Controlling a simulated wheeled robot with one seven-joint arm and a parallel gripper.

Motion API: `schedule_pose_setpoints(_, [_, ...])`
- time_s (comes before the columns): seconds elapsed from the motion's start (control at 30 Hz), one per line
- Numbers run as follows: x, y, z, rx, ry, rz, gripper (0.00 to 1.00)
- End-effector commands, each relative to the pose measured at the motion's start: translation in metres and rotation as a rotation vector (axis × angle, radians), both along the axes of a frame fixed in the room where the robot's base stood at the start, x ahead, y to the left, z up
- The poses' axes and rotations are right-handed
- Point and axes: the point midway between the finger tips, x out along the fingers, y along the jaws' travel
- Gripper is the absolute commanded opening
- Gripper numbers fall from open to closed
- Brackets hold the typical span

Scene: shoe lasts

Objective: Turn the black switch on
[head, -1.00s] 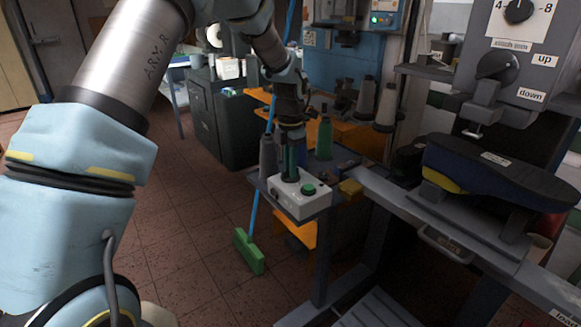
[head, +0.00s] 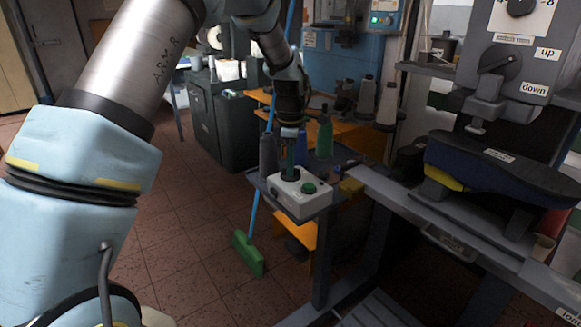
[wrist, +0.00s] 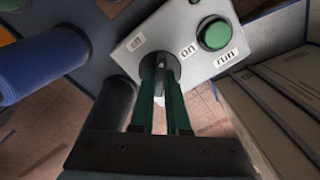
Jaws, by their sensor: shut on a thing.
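The grey control box (head: 303,203) stands on a small shelf beside the machine's frame. Its black switch (wrist: 160,68) has a round base and a bar between my finger pads. An "off" label (wrist: 137,40) lies up-left of the switch and an "on" label (wrist: 188,50) up-right. My gripper (head: 289,165) reaches down onto the switch from above. In the wrist view its two green fingers (wrist: 161,82) are shut on the switch's bar, one on each side. The fingers partly hide the switch, and I cannot tell which label it points to.
A green button (wrist: 215,34) marked "run" sits beside the switch. Blue (wrist: 38,62), grey (head: 268,155) and green (head: 325,138) spools stand close around the box. A yellow block (head: 351,187) lies right of it. A shoe machine (head: 500,160) fills the right side.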

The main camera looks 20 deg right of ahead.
Motion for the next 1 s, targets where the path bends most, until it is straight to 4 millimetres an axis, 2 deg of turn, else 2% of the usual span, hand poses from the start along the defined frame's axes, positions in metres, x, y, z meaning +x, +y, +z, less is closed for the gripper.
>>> schedule_pose_setpoints(0.6, [0.0002,-0.0005,0.0003,-0.001,0.000,-0.566,0.00])
schedule_pose_setpoints(1.0, [-0.0002,-0.0007,0.0004,-0.001,0.000,-0.789,0.00])
